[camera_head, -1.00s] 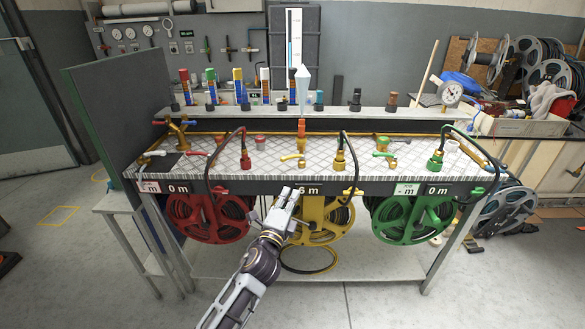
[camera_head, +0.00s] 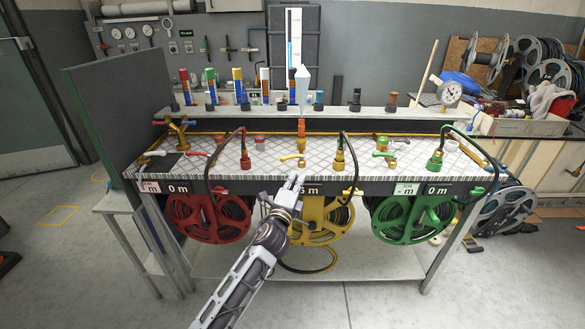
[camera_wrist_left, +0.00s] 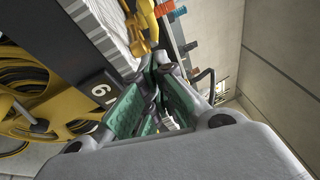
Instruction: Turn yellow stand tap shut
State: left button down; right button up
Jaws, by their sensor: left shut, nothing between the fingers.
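The yellow stand tap (camera_head: 300,160) stands on the middle of the bench top, its yellow lever pointing left over the bench. In the left wrist view the yellow tap (camera_wrist_left: 146,22) shows at the top, beyond the fingers. My left gripper (camera_head: 296,180) is shut and empty, at the front edge of the bench just below and in front of the tap. It appears apart from the lever. In the left wrist view the green-padded fingers of the left gripper (camera_wrist_left: 150,105) are together. My right gripper is not in view.
The yellow hose reel (camera_head: 335,222) hangs below the bench, partly behind my left arm. The red reel (camera_head: 205,218) and green reel (camera_head: 412,220) hang at either side. A hose with a brass connector (camera_head: 338,160) stands right of the tap.

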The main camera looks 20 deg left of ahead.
aim_at(296, 157)
pick_arm(q)
jog(key=w+a, duration=0.2)
jog(key=w, duration=0.1)
jog(key=w+r, duration=0.1)
jog(key=w, duration=0.1)
jog(key=shift+w+a+r, duration=0.1)
jog(key=shift+w+a, duration=0.15)
jog(key=shift+a, duration=0.15)
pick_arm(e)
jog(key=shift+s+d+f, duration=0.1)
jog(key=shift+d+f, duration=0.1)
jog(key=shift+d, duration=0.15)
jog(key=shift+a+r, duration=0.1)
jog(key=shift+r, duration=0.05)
pick_arm(q)
jog(key=shift+a+h+p, duration=0.15)
jog(key=shift+h+p, duration=0.15)
jog(key=shift+p, duration=0.1)
